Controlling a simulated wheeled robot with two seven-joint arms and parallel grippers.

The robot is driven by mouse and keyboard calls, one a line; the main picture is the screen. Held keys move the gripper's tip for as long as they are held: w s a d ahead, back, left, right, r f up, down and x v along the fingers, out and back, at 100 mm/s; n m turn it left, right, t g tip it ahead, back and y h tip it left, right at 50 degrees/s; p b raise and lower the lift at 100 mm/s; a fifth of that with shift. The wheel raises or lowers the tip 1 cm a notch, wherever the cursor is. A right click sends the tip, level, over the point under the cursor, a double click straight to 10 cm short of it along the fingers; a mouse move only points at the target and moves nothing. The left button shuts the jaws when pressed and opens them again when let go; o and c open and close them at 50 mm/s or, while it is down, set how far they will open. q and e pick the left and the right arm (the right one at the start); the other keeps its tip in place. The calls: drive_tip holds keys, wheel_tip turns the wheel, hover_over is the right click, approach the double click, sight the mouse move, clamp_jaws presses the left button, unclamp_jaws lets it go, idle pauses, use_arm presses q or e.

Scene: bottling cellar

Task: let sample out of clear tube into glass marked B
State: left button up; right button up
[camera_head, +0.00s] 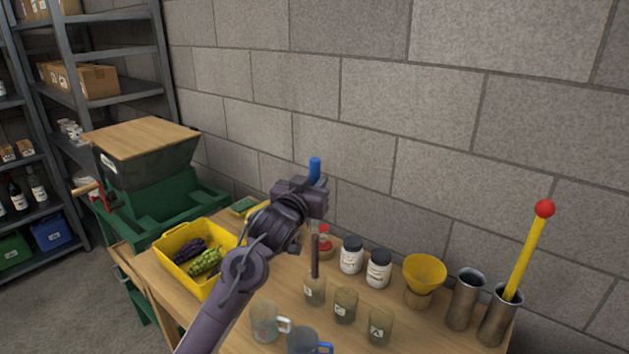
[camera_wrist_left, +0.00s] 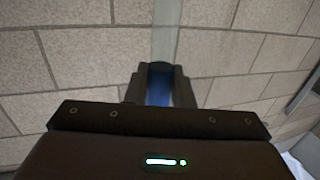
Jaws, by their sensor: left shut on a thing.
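My left gripper (camera_head: 315,190) is shut on the blue top (camera_head: 315,168) of the upright clear tube and holds it high above the table. In the left wrist view, the blue part (camera_wrist_left: 158,88) sits between the fingers and the clear tube (camera_wrist_left: 165,35) runs from it. A dark lower length of the tube (camera_head: 315,255) stands in line over the left glass (camera_head: 315,291); whether its tip is inside cannot be told. A middle glass (camera_head: 346,305) and a right glass (camera_head: 380,328) stand in a row with it. The right one's mark looks like A; the other marks are too small to read.
A yellow crate (camera_head: 172,240) with grapes is at left. Two white jars (camera_head: 351,255), a yellow funnel (camera_head: 424,272) and metal cylinders (camera_head: 464,300) stand behind and right. A yellow rod with a red ball (camera_head: 526,255) rises at right. Mugs (camera_head: 265,322) are in front.

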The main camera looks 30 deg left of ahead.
use_arm(q)
drive_tip(key=shift+f, duration=0.5)
drive_tip(key=shift+f+b, duration=0.1)
drive_tip(key=shift+b, duration=0.2)
drive_tip(key=shift+f+b, duration=0.8)
drive_tip(key=shift+f, duration=1.15)
idle(4.2)
